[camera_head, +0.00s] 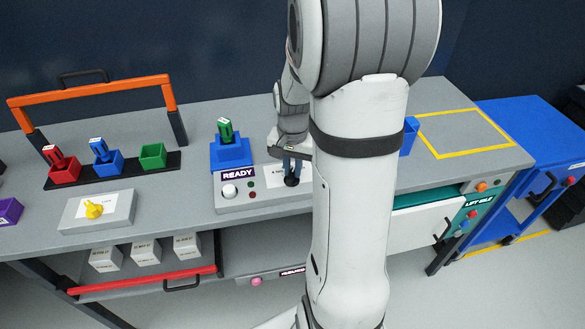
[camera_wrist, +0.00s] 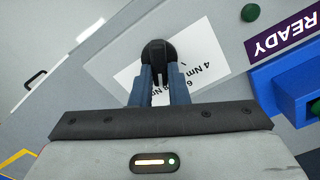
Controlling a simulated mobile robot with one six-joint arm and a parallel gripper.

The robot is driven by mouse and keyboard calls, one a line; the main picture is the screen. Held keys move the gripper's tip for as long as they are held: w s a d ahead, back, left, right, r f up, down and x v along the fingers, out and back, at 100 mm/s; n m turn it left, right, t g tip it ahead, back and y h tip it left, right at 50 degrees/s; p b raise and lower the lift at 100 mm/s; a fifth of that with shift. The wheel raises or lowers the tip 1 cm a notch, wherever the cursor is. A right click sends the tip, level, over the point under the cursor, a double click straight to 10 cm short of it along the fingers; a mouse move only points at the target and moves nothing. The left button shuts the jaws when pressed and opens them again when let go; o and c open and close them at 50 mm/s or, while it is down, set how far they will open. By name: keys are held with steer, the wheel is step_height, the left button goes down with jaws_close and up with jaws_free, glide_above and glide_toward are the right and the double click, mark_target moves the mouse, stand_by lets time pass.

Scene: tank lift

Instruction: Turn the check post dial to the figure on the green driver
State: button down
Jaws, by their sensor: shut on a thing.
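The check post (camera_head: 265,200) is a grey box on the bench with a black dial (camera_head: 292,181) at its right. My gripper (camera_head: 292,163) is above the dial with its fingers shut on it. In the wrist view the blue fingers (camera_wrist: 160,88) close on the black dial (camera_wrist: 158,52). The dial's pointer cannot be made out. The green driver (camera_head: 225,129) stands upright in the blue socket (camera_head: 230,153); its small label is unreadable.
A rack (camera_head: 113,170) holds red and blue drivers beside an empty green socket (camera_head: 153,156). A yellow-taped square (camera_head: 465,132) at right is clear.

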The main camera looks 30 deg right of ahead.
mark_target(293, 171)
steer(key=shift+d+m, duration=0.1)
steer(key=shift+m, duration=1)
steer(key=c, duration=1.4)
jaws_free()
step_height(293, 171, up, 8)
steer(key=shift+f+b, duration=0.1)
steer(key=shift+b, duration=0.2)
